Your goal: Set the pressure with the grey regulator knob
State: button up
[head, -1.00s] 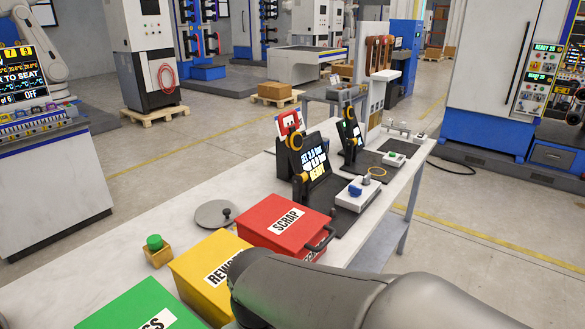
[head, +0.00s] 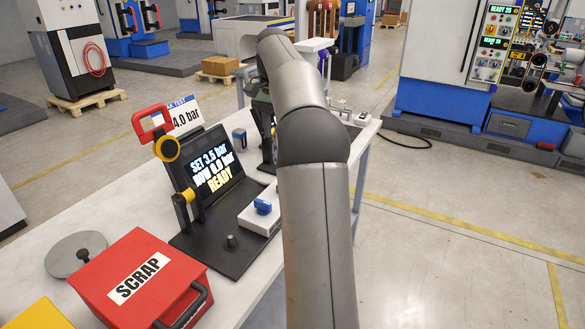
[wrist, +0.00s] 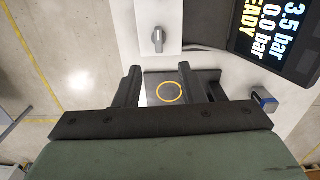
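The grey regulator knob (wrist: 158,40) stands on a white block at the top of the wrist view. In the head view my arm covers it. The same white block (head: 251,220) shows a blue knob (head: 263,207) in the head view. The screen (head: 215,170) reads SET 3.5 bar, NOW 0.0 bar, READY; part of it shows in the wrist view (wrist: 285,30). My gripper (wrist: 172,80) is open and empty, its fingers apart, below the grey knob in the wrist picture and not touching it. In the head view its fingertips are hidden.
A yellow ring (wrist: 168,93) on a dark plate shows between my fingers. A blue object (wrist: 263,98) lies to their right. A red SCRAP box (head: 140,282), a grey disc (head: 62,258) and a red-handled clamp (head: 152,122) stand left of my arm.

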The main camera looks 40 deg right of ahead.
jog(key=f, duration=0.5)
jog(key=d+f+b, duration=0.1)
jog(key=f, duration=0.5)
jog(key=f+b, duration=0.1)
jog(key=f, duration=0.5)
jog(key=shift+d+f, duration=0.1)
jog(key=shift+d, duration=0.25)
grip_shut()
